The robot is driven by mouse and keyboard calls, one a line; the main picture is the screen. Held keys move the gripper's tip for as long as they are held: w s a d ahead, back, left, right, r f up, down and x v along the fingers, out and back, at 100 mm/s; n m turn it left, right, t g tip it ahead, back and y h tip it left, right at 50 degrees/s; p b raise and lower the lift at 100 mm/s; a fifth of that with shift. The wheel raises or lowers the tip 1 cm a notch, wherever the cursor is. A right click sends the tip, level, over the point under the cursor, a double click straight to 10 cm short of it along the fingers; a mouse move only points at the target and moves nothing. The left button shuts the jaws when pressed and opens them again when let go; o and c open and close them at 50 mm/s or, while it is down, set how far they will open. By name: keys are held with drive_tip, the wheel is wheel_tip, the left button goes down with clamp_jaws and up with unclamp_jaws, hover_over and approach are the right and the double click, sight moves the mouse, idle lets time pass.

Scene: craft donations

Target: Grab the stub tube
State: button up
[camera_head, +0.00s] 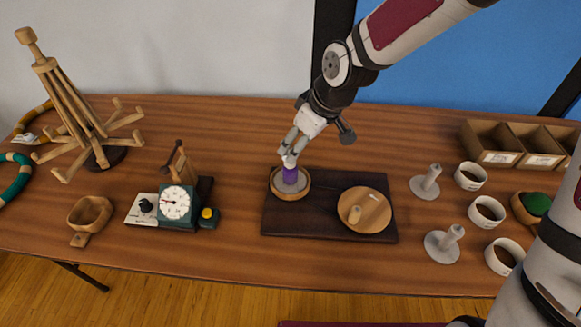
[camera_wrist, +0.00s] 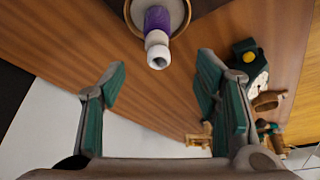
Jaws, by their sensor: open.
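A small upright tube with a purple body (camera_head: 290,176) and a white, open-looking top stands in a round wooden dish (camera_head: 274,188) at the left of a dark board. I take it to be the stub tube, though no label confirms this. In the wrist view, its white end and purple body (camera_wrist: 157,20) show at the top centre. My gripper (camera_head: 290,147) is open just above the tube, pointing down at it. In the wrist view, the fingers of my gripper (camera_wrist: 162,66) are wide apart, with the tube's end between and beyond their tips.
The dark board (camera_head: 330,218) also bears a wooden lidded dish (camera_head: 378,216). Left stand a dial device (camera_head: 175,203), a wooden scoop (camera_head: 90,212) and a wooden rack (camera_head: 75,115). Right are grey posts (camera_head: 430,180), white cups (camera_head: 471,177) and a divided box (camera_head: 492,142).

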sight(286, 166)
drive_tip(key=b+x, duration=0.2)
drive_tip(key=x, duration=1)
drive_tip(key=shift+d+f, duration=0.15)
drive_tip(key=shift+f, duration=0.05)
drive_tip(key=c, duration=1.1)
